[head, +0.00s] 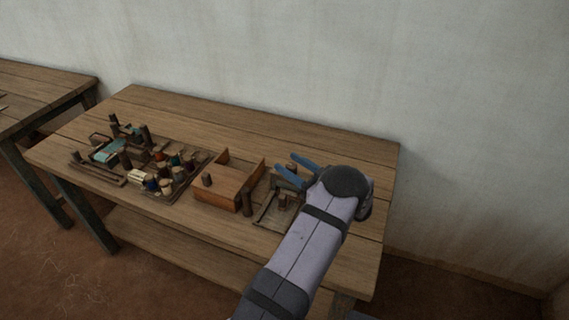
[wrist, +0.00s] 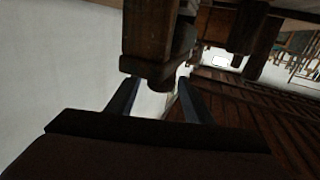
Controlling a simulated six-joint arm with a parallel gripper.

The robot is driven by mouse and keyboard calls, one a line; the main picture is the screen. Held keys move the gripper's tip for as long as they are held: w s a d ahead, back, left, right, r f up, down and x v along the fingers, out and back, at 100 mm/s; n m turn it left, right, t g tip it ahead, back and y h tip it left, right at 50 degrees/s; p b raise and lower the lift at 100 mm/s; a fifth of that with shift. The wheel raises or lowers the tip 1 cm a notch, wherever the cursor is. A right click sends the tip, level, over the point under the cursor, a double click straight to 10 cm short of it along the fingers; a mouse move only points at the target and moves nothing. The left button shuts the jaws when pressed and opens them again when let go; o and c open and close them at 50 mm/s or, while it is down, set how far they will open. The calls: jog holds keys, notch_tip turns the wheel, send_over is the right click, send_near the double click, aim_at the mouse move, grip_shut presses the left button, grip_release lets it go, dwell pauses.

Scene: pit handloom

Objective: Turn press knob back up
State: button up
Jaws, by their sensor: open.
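My gripper (head: 285,164) is open, its two blue fingers pointing left over the right part of the table. In the wrist view, my gripper (wrist: 158,84) has a finger to either side of the lower end of a dark wooden piece (wrist: 152,35). This may be the press knob; I cannot tell whether the fingers touch it. In the head view, a small wooden frame with short posts, perhaps the press (head: 266,216), stands below my gripper. My arm hides part of it, and its knob cannot be clearly made out.
A wooden box (head: 222,195) stands left of the frame, with an upright post (head: 247,203) between them. Further left are trays with several spools and pegs (head: 165,180). The back strip of the table (head: 230,125) is clear, with a wall behind it.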

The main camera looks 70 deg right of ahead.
aim_at(296, 168)
jog(key=shift+b+v, duration=0.5)
jog(key=shift+v, duration=1.4)
jog(key=shift+w, duration=0.1)
